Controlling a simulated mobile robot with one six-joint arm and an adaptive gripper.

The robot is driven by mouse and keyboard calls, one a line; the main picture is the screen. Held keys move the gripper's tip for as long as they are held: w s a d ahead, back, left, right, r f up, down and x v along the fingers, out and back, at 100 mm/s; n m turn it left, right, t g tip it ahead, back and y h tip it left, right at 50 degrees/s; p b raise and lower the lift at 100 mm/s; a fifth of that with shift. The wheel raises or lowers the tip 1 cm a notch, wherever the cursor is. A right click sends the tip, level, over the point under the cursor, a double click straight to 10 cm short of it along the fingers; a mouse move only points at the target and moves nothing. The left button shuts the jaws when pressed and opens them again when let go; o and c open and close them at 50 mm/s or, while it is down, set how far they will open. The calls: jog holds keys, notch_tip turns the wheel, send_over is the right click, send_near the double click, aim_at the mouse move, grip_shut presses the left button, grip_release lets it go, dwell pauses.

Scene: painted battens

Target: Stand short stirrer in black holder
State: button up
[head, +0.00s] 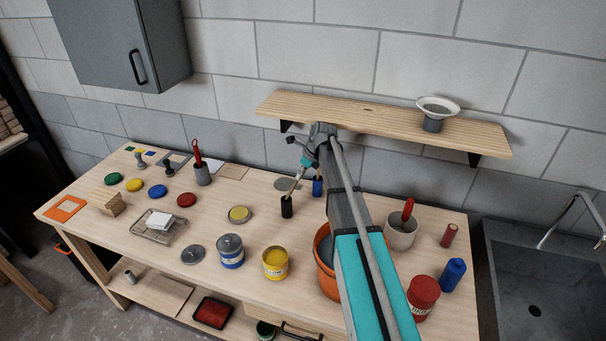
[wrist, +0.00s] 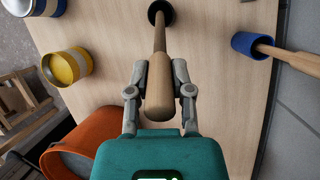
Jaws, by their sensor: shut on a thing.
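The short stirrer (wrist: 160,50), a pale wooden stick with a thicker handle, is held between the two fingers of my gripper (wrist: 160,80), which is shut on the handle. In the head view my gripper (head: 304,162) is above the black holder (head: 287,207), with the stirrer (head: 293,186) slanting down to it. The black holder (wrist: 153,9) is at the top edge of the wrist view. The stirrer's lower end is at its dark mouth; how deep it reaches inside I cannot tell.
A blue holder (head: 318,187) with another wooden stirrer (wrist: 290,57) stands close to the right. An orange bucket (head: 325,270) and a yellow can (head: 275,263) are nearer the front. A shelf (head: 375,118) runs along the wall above.

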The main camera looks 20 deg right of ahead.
jog(key=shift+f+b, duration=0.45)
jog(key=shift+f, duration=0.1)
jog(key=o, duration=0.9)
jog(key=shift+c, duration=0.2)
jog(key=shift+r, duration=0.2)
jog(key=p+v, duration=0.2)
jog(key=shift+w+a+r+p, duration=0.1)
jog(key=shift+a+r+p, duration=0.1)
jog(key=shift+p, duration=0.1)
jog(key=p+v, duration=0.9)
jog(key=v, duration=0.1)
jog(key=shift+d+r+p, duration=0.2)
jog(key=shift+p, duration=0.2)
jog(key=shift+s, duration=0.25)
